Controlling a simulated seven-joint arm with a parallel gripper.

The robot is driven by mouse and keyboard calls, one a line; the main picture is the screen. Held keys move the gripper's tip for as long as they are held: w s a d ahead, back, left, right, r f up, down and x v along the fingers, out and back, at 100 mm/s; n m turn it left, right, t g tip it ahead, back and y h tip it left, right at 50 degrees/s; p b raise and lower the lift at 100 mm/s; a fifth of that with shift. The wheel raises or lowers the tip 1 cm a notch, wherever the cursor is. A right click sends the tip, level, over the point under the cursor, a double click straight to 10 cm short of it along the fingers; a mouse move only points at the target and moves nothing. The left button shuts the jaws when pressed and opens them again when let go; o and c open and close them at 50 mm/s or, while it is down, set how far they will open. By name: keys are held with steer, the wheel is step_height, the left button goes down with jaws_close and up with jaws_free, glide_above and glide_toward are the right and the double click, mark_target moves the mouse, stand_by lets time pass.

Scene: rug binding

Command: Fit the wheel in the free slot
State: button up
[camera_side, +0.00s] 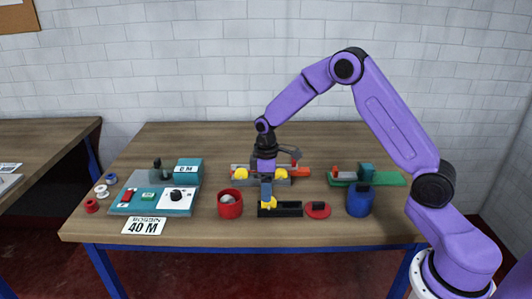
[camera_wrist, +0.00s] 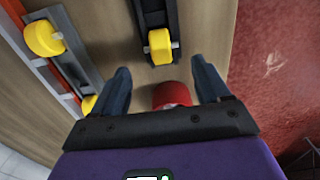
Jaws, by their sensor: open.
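A yellow wheel (camera_side: 270,204) with a pale axle sits at the left end of a black tray (camera_side: 291,209). It also shows in the wrist view (camera_wrist: 160,47). My gripper (camera_side: 266,197) is over that end of the tray. In the wrist view my gripper (camera_wrist: 162,75) is open and empty, its fingers apart, with the wheel just ahead of the gap. Behind stands a grey rack (camera_side: 261,181) holding two yellow wheels, left (camera_side: 241,174) and right (camera_side: 281,173). A gap shows between them (camera_wrist: 66,72), partly hidden by my arm in the side view.
A red cup (camera_side: 230,204) stands left of the tray. A red disc (camera_side: 318,209) and a blue container (camera_side: 360,201) stand right. A teal control panel (camera_side: 153,201) and small spools are at left. A green-based device (camera_side: 366,177) is at back right.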

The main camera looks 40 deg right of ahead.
step_height(320, 180, up, 12)
steer(key=shift+r, duration=0.2)
steer(key=s+a+n, duration=0.1)
steer(key=s+a, duration=0.1)
steer(key=s, duration=0.7)
steer(key=s+a+r+n, duration=0.1)
steer(key=s+a, duration=0.2)
steer(key=s, duration=0.6)
steer(key=s+a+r, duration=0.1)
steer(key=s+a, duration=0.2)
steer(key=s, duration=0.6)
steer(key=shift+s+a+n, duration=0.25)
steer(key=shift+s+n, duration=0.15)
steer(key=shift+n, duration=0.4)
steer(key=s+d, duration=0.1)
steer(key=s, duration=0.1)
steer(key=s+f, duration=0.1)
steer(key=s, duration=0.1)
steer(key=s+d, duration=0.1)
steer(key=s, duration=0.2)
steer(key=shift+d+f, duration=0.15)
steer(key=shift+d, duration=0.15)
steer(key=shift+c, duration=0.6)
steer(key=shift+s+d+f, duration=0.1)
steer(key=shift+s, duration=0.2)
steer(key=shift+c, duration=1.1)
